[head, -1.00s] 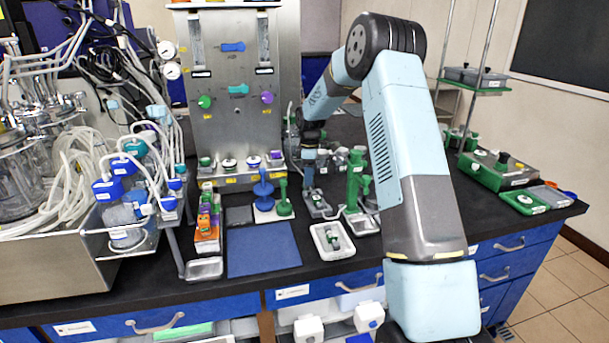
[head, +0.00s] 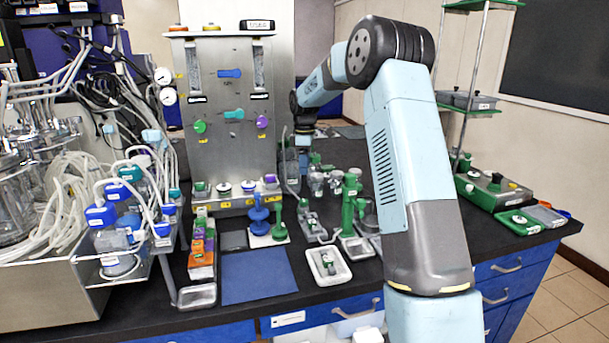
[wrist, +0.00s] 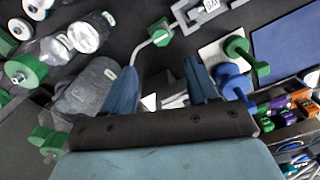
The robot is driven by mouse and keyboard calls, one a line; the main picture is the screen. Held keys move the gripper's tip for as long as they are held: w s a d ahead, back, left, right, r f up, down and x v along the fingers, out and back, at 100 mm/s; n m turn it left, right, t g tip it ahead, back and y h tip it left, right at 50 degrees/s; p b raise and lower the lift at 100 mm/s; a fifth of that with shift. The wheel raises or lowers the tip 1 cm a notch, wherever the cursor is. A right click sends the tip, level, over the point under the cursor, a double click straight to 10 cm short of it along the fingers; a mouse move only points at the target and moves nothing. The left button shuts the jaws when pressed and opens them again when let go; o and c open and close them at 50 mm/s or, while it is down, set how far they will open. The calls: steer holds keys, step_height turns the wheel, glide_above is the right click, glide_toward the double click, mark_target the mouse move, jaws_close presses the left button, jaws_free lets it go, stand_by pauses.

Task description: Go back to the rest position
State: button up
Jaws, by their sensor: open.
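My gripper (wrist: 162,88) is open in the wrist view, its two blue fingers apart with nothing held between them. The dark bench top and a pale bent rod with a green block (wrist: 160,32) show beyond the fingers. In the head view my arm bends over the bench, and the gripper hangs in front of the steel panel's right edge, partly hard to make out. The grey tray (head: 314,228) on the bench is below it and apart from it.
The steel panel (head: 225,140) with knobs stands at the back. A blue mat (head: 258,277), a white tray (head: 342,279), a green stand (head: 349,205) and blue and green plungers (head: 258,215) are on the bench. Tubed bottles crowd the left. Clear bottles (wrist: 82,37) lie near my left finger.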

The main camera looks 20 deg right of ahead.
steer(key=shift+r, duration=0.3)
steer(key=s+a+r+m+t, duration=0.1)
steer(key=s+r+m, duration=0.2)
steer(key=s+r, duration=0.7)
steer(key=s+a+r+m+t, duration=0.15)
steer(key=s+r+m, duration=0.35)
steer(key=s, duration=0.9)
steer(key=s+f+m+t, duration=0.3)
steer(key=s+m, duration=0.2)
steer(key=s, duration=2)
steer(key=shift+d+m, duration=0.25)
steer(key=shift+m, duration=0.05)
steer(key=shift+d, duration=0.1)
